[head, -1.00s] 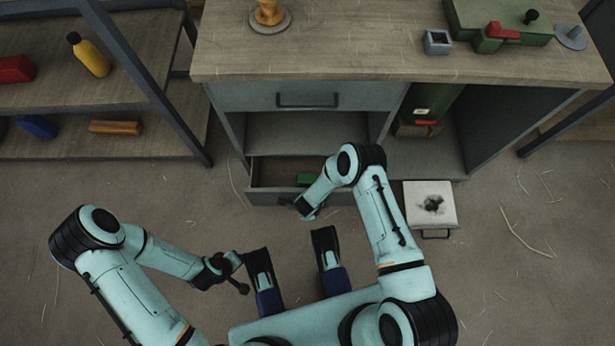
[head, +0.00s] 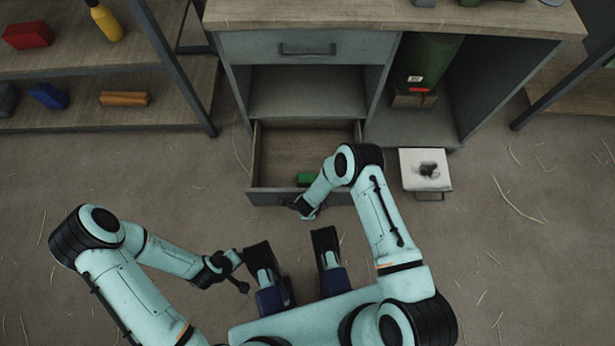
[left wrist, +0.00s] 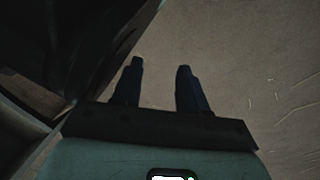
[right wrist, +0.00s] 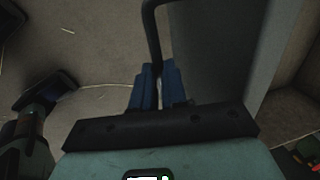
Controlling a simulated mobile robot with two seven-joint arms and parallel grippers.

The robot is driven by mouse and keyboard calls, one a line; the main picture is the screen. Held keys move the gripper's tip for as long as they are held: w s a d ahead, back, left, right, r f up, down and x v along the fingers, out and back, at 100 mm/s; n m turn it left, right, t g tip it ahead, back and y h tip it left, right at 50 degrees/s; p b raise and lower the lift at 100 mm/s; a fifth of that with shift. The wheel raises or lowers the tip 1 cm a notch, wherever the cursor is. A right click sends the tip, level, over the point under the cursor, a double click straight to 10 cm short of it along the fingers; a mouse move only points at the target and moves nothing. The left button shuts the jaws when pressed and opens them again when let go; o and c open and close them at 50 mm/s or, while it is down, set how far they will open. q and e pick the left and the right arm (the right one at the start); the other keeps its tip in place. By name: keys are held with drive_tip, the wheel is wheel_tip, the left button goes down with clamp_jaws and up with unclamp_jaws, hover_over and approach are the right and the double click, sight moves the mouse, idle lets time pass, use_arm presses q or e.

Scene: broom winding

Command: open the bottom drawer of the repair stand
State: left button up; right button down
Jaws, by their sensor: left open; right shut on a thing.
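The repair stand (head: 380,22) has its bottom drawer (head: 268,198) pulled well out, with its wooden floor bare except for a green item (head: 305,179) near the front right. My right gripper (head: 303,212) is at the drawer's front. In the right wrist view its blue fingers (right wrist: 155,75) are closed on the dark drawer handle (right wrist: 152,28), beside the grey drawer front (right wrist: 215,50). My left gripper (head: 240,272) is away from the stand, low at left; its fingers (left wrist: 160,70) are apart and empty in the left wrist view.
The top drawer (head: 310,46) is shut above an empty open shelf. A green cylinder (head: 425,60) stands in the right bay. Shelves (head: 60,115) stand at left. Floor around is mostly clear.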

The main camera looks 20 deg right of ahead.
use_arm(q)
drive_tip(key=shift+s, duration=0.1)
use_arm(e)
drive_tip(key=shift+s, duration=0.15)
drive_tip(key=shift+d, duration=0.1)
drive_tip(key=c, duration=1.2)
unclamp_jaws()
drive_tip(key=shift+o, duration=0.2)
drive_tip(key=shift+r, duration=0.1)
use_arm(q)
drive_tip(key=w+r+t+p, duration=0.1)
drive_tip(key=w+r+p, duration=0.1)
drive_tip(key=w+r, duration=0.2)
drive_tip(key=shift+m+g+h, duration=0.3)
drive_tip(key=shift+g, duration=0.2)
drive_tip(key=s+d+r+p, duration=0.2)
drive_tip(key=s+r+p, duration=0.1)
drive_tip(key=s, duration=0.1)
drive_tip(key=shift+d, duration=0.4)
use_arm(e)
wheel_tip(320, 180, up, 13)
drive_tip(key=s, duration=0.2)
drive_tip(key=shift+s+a, duration=0.15)
drive_tip(key=shift+a, duration=0.25)
use_arm(q)
drive_tip(key=shift+f, duration=0.1)
